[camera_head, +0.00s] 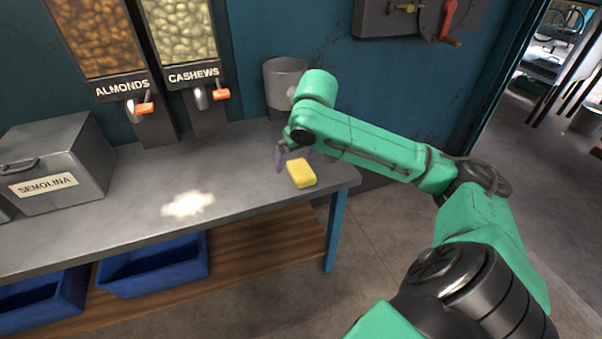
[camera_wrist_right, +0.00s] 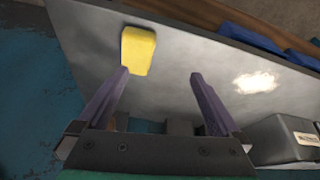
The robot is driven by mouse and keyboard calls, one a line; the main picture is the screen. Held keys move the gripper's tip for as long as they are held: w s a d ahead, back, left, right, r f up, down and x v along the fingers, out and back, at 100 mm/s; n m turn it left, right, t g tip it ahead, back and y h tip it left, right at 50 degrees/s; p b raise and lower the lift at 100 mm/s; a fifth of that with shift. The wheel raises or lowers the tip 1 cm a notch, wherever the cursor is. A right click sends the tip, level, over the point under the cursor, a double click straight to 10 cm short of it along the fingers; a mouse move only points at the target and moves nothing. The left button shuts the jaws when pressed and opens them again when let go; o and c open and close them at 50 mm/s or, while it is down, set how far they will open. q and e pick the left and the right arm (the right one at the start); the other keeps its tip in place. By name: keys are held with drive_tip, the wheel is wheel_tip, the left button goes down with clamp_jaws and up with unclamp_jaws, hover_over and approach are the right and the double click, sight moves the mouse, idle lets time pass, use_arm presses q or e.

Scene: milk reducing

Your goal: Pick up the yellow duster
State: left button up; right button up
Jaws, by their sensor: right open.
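The yellow duster (camera_head: 301,173) is a small yellow block lying on the grey metal table near its right end. It also shows in the right wrist view (camera_wrist_right: 138,50), just beyond the tip of the left-hand finger. My right gripper (camera_head: 294,157) is above the table, just behind the duster in the head view. In the right wrist view its two purple-grey fingers (camera_wrist_right: 160,74) are spread wide with nothing between them. The duster lies toward the left finger, not centred between the two. I cannot tell whether that finger touches it. My left gripper is not in view.
A white powder patch (camera_head: 188,204) lies on the grey table (camera_head: 120,228). A semolina box (camera_head: 52,168) stands at left. Almond and cashew dispensers (camera_head: 140,106) and a metal canister (camera_head: 284,80) are at the back. Blue bins (camera_head: 153,268) sit on the lower shelf.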

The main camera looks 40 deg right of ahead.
drive_tip(key=m, duration=0.2)
approach(302, 170)
drive_tip(key=b+x, duration=0.2)
drive_tip(key=x, duration=0.7)
drive_tip(key=shift+r, duration=0.2)
drive_tip(key=c, duration=1.3)
drive_tip(key=shift+o, duration=0.2)
wheel_tip(302, 170, up, 4)
drive_tip(key=p, duration=0.6)
drive_tip(key=shift+r, duration=0.15)
drive_tip(key=shift+h, duration=0.3)
drive_tip(key=s+p, duration=0.1)
drive_tip(key=s, duration=0.1)
drive_tip(key=s+a+p, duration=0.1)
drive_tip(key=s, duration=0.1)
drive_tip(key=shift+s+a, duration=0.1)
drive_tip(key=shift+s, duration=0.2)
drive_tip(key=s+a+p, duration=0.4)
drive_tip(key=s+p, duration=0.6)
drive_tip(key=s, duration=0.2)
drive_tip(key=shift+s+a+f+p, duration=0.2)
drive_tip(key=shift+s+f+p, duration=0.05)
drive_tip(key=shift+f+p, duration=0.2)
